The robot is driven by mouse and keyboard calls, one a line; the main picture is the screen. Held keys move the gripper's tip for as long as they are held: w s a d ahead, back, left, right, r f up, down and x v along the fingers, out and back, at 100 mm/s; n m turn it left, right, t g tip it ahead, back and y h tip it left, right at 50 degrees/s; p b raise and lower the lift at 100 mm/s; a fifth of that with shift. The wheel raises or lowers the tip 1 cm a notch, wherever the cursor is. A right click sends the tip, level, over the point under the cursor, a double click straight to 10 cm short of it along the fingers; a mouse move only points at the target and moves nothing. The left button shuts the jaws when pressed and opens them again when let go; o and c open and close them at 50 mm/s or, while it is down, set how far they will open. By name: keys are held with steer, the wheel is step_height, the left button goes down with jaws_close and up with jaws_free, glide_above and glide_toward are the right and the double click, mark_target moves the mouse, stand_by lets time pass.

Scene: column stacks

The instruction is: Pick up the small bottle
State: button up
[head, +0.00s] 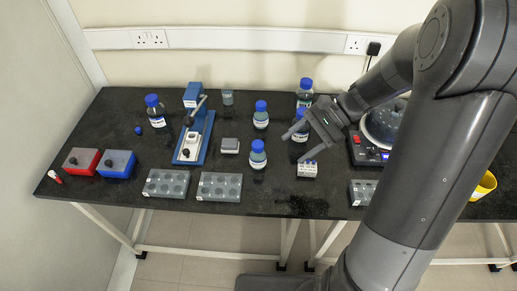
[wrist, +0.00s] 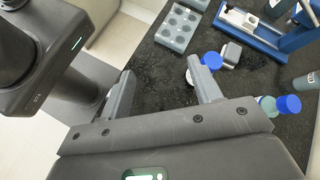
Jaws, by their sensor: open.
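Several clear bottles with blue caps stand on the dark bench; I cannot tell which one the task calls the small bottle. The front one (head: 258,161) stands just left of my gripper (head: 293,147). Another (head: 261,121) stands behind it, and one (head: 299,135) is partly hidden by my gripper. A larger-looking one (head: 305,101) is at the back, and one (head: 156,117) is far left. My gripper is open and empty above the bench. In the wrist view, a blue cap (wrist: 211,60) shows beside the right finger of my gripper (wrist: 161,70).
A blue stand device (head: 190,150), a small grey block (head: 230,146) and grey well racks (head: 220,187) lie left of my gripper. A device with a red switch (head: 366,155) is on the right. The front edge is close.

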mark_target(258, 144)
steer(key=w+f+m+y, duration=0.2)
steer(key=f, duration=0.1)
steer(key=w+f+m+y, duration=0.2)
steer(key=w+f+y, duration=0.1)
steer(key=w+f+m+t+y, duration=0.1)
steer(key=w+f+m+y, duration=0.1)
steer(key=w+f+y, duration=0.1)
steer(key=shift+d+f+m, duration=0.2)
steer(key=shift+d+m, duration=0.15)
steer(key=shift+m, duration=0.05)
steer(key=a, duration=0.4)
steer(key=s+a, duration=0.1)
steer(key=a, duration=0.1)
steer(key=shift+a, duration=0.2)
steer(key=shift+s+a+r, duration=0.1)
steer(key=shift+s+a, duration=0.1)
steer(key=shift+a, duration=1.2)
steer(key=shift+s+a+r, duration=0.1)
steer(key=shift+s+a, duration=0.1)
steer(key=shift+a, duration=1.15)
steer(key=shift+c, duration=0.2)
jaws_close()
